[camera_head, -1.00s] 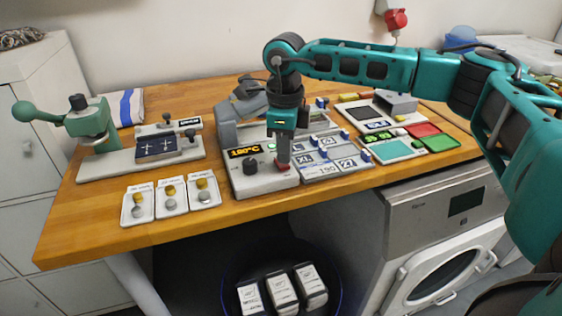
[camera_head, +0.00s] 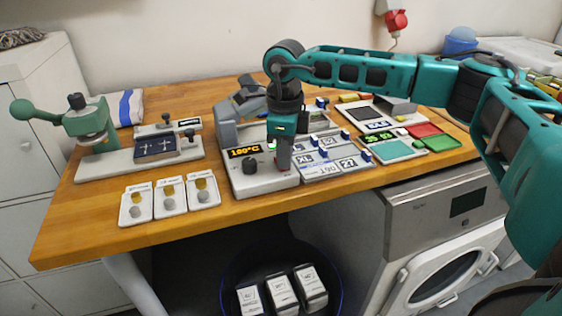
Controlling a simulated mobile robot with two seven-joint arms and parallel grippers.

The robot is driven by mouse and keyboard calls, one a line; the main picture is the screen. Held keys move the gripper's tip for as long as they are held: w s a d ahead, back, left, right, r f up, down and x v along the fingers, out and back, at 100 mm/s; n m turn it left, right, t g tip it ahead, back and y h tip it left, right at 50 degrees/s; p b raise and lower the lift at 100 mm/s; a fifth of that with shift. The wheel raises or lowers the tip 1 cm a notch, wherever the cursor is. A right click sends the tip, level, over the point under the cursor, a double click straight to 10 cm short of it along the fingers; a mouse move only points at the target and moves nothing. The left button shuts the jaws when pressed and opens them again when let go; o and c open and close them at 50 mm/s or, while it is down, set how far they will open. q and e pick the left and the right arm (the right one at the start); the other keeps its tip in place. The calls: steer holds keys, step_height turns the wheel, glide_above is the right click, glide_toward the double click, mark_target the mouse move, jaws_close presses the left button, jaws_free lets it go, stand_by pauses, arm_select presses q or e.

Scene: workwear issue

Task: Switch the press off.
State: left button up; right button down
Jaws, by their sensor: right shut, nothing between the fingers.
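The press (camera_head: 228,128) stands in the middle of the table, a grey and white machine with its dark upper part raised. Its front box carries a lit orange display (camera_head: 244,152) reading about 180°C and a black knob (camera_head: 250,166). A red switch (camera_head: 284,171) sits right of the knob, mostly hidden by my right gripper. My right gripper (camera_head: 284,166) points straight down, shut and empty, with its tips at the switch. I cannot tell whether they touch it or which way the switch is set. My left gripper is not in view.
A green lever machine (camera_head: 88,122) stands at the left, with several small white trays (camera_head: 170,197) before it. Label plates (camera_head: 322,158) lie close right of the switch. Green (camera_head: 440,143) and red (camera_head: 424,130) trays lie further right. A bin with white packs (camera_head: 282,290) is below.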

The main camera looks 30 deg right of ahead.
steer(key=shift+f, duration=0.2)
steer(key=shift+r+p, duration=2.6)
steer(key=shift+r, duration=1)
steer(key=shift+f, duration=0.1)
